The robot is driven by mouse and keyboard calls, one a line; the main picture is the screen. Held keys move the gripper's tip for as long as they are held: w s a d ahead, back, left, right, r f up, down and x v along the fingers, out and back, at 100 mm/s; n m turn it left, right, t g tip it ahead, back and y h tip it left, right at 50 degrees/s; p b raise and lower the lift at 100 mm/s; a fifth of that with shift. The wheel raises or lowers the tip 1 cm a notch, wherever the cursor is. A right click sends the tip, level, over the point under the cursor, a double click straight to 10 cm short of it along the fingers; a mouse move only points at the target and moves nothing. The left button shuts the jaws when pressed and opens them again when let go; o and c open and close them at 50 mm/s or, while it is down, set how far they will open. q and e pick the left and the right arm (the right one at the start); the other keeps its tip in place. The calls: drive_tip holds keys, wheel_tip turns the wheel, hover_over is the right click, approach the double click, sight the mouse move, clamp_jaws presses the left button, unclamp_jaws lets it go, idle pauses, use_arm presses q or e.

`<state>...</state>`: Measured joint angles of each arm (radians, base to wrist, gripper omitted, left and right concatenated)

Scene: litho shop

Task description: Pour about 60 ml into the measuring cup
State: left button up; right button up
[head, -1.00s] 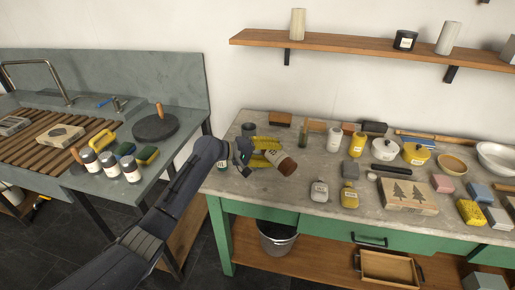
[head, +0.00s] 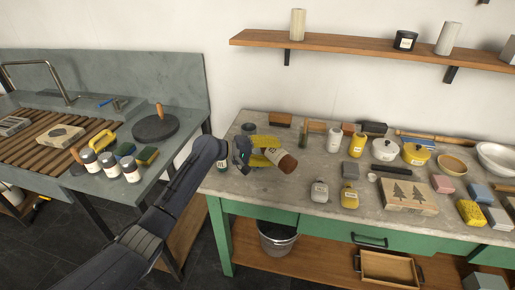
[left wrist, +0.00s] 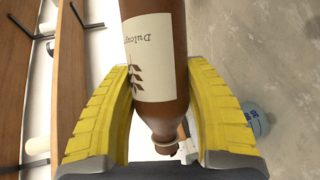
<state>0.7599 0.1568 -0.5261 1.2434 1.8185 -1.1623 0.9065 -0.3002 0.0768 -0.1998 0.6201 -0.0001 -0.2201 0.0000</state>
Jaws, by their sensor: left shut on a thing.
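My left gripper (head: 265,153) is shut on a brown bottle (head: 286,163) and holds it tilted over the left end of the workbench. In the left wrist view, the bottle (left wrist: 157,60) lies between the yellow fingers, with its cream label upside down and its narrow neck towards the palm. In the head view the neck is hidden by the gripper. A clear bluish vessel with blue marks (left wrist: 256,114), likely the measuring cup, shows partly beyond the right finger. In the head view a small pale object (head: 221,164) beside the gripper may be the same cup. No liquid stream is visible.
A wall shelf (head: 345,41) is above. A sink bench (head: 175,150) stands left, across a gap.

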use_arm(q)
drive_tip(key=shift+w+r+n, duration=0.15)
drive_tip(key=shift+r+n, duration=0.25)
drive_tip(key=shift+r, duration=0.05)
idle(1.7)
drive_tip(key=shift+a+b, duration=0.2)
drive_tip(key=shift+b, duration=0.15)
idle(0.3)
drive_tip(key=shift+s+d+f+m+y, duration=0.15)
drive_tip(key=shift+f+m+y, duration=0.1)
drive_tip(key=shift+f+m, duration=0.3)
drive_tip(key=shift+s+a+f+m+y, duration=0.1)
drive_tip(key=shift+f+m+y, duration=0.15)
drive_tip(key=shift+f+m, duration=0.25)
drive_tip(key=shift+w+f+m+t, duration=0.1)
drive_tip(key=shift+f+m+t, duration=0.25)
drive_tip(key=shift+f+t, duration=0.1)
drive_tip(key=shift+r, duration=0.1)
